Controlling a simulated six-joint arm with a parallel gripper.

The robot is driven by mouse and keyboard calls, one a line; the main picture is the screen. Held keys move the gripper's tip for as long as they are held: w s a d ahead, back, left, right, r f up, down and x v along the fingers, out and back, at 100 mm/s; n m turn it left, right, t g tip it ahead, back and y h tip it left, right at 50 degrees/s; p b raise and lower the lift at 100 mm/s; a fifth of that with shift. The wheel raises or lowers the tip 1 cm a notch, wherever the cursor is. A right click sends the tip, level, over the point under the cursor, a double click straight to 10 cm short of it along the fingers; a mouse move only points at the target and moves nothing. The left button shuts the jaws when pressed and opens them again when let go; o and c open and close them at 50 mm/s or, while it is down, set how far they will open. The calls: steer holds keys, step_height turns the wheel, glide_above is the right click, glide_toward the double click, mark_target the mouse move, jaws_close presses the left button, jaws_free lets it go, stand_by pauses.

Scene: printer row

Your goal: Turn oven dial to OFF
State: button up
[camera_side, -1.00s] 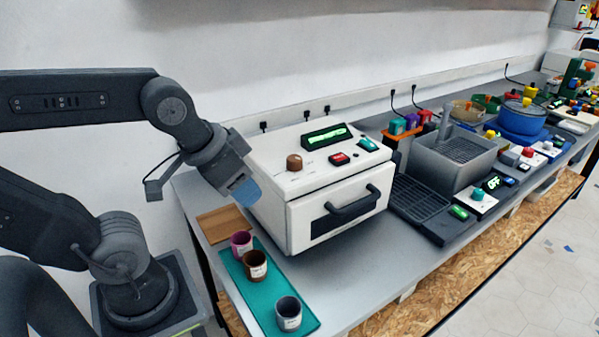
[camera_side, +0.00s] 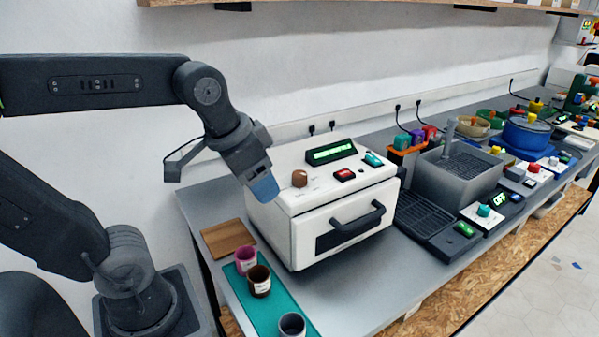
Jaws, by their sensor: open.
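The white oven (camera_side: 340,195) stands on the grey bench, its front door and dark handle facing forward. Its brown dial (camera_side: 300,178) is on the sloped top panel at the left, and its pointer and markings are too small to read. A lit green display (camera_side: 331,152), a red button (camera_side: 344,174) and a teal switch (camera_side: 373,159) are also on the panel. My gripper (camera_side: 264,190), with bluish fingertips, points down at the oven's left front corner, left of the dial and apart from it. Nothing shows in it.
Several cups, including a brown one (camera_side: 259,280), stand on a teal mat (camera_side: 291,303) below my gripper. A wooden board (camera_side: 228,238) lies behind them. A grey sink (camera_side: 456,178) and a drying rack stand right of the oven. A wall is close behind.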

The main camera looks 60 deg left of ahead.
steer(key=w+a+r+m+g, duration=0.1)
steer(key=w+a+r+g, duration=0.3)
steer(key=w, duration=0.4)
step_height(320, 180, up, 3)
steer(key=m, duration=0.1)
glide_above(300, 173)
steer(key=shift+g, duration=0.3)
step_height(300, 173, down, 14)
steer(key=shift+f, duration=0.1)
steer(key=c, duration=0.9)
